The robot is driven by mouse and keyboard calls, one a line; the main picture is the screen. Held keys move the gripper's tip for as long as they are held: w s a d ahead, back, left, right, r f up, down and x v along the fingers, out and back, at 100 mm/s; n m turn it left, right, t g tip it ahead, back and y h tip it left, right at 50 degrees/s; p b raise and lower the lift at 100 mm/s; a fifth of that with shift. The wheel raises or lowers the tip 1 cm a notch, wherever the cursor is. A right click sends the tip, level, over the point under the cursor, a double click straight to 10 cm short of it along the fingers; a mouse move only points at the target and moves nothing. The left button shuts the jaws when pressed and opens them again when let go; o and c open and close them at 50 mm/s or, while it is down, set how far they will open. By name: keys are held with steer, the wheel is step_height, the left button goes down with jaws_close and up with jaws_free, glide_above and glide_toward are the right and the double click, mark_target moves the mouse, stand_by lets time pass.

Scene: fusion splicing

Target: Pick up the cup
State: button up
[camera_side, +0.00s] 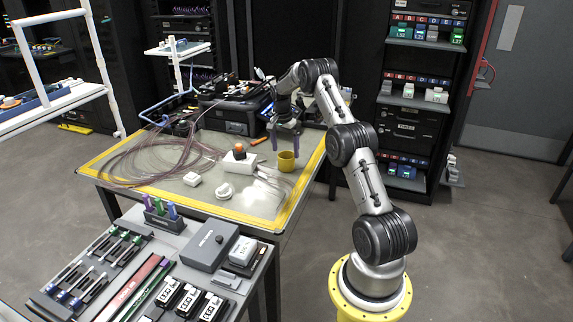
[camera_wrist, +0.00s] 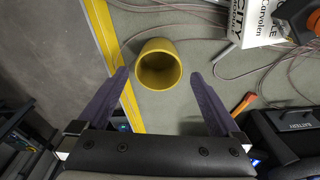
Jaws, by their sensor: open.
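The yellow cup (camera_side: 286,161) stands upright on the work table (camera_side: 236,204), near its right side. In the wrist view the cup (camera_wrist: 158,64) shows its open mouth and looks empty. It lies ahead of my gripper (camera_wrist: 158,80), about midway between the two purple fingers. The fingers are apart from the cup's wall in the wrist view, with a gap on each side.
An orange-handled tool (camera_side: 258,141) lies behind. A black case (camera_side: 232,113) stands at the back. Small white items (camera_side: 224,191) lie in front. Yellow tape marks the table edge.

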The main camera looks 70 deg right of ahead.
mark_target(286, 156)
steer(key=f, duration=0.4)
steer(key=shift+s+d+f, duration=0.1)
steer(key=shift+s+d, duration=0.05)
steer(key=shift+d, duration=0.1)
steer(key=shift+c, duration=0.3)
steer(key=c, duration=1.2)
steer(key=shift+c, duration=0.7)
